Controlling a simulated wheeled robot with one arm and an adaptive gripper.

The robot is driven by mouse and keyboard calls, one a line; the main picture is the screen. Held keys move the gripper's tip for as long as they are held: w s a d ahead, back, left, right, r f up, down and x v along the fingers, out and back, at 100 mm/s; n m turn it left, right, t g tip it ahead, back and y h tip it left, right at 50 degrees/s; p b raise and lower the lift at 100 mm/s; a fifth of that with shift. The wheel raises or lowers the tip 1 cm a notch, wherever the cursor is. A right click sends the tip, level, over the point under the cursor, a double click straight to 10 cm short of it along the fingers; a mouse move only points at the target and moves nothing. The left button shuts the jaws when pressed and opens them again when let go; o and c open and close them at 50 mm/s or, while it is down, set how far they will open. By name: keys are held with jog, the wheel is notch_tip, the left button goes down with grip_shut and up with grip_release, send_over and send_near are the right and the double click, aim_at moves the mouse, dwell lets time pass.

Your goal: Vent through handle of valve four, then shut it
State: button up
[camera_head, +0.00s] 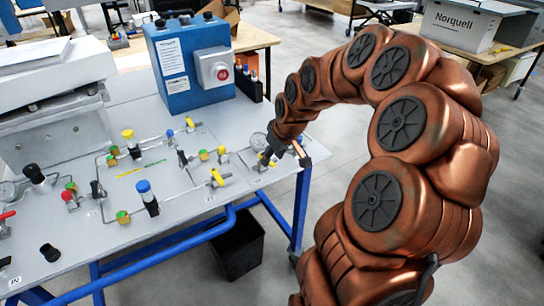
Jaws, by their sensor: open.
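My gripper (284,155) is at the right end of the blue-framed bench, low over the panel's right edge, with its dark fingers apart. A round gauge (258,142) sits just left of it. A small yellow-handled fitting (266,163) lies beside the fingers, partly hidden; I cannot tell whether they touch it. Other yellow-handled valves stand on the pipework, one at front centre (217,177) and one farther back (190,124). Taller valves have a blue cap (147,197) and a yellow cap (132,143). Number markings are too small to read, so I cannot tell which valve is four.
A blue box with a red button (182,75) stands at the back of the bench (182,230). A grey machine (55,110) fills its left. A black bin (238,245) sits below. Open floor lies to the right, with a table and Norquell box (459,27) behind.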

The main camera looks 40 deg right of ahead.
jog(key=shift+w+f, duration=0.25)
jog(key=shift+f, duration=0.35)
grip_shut()
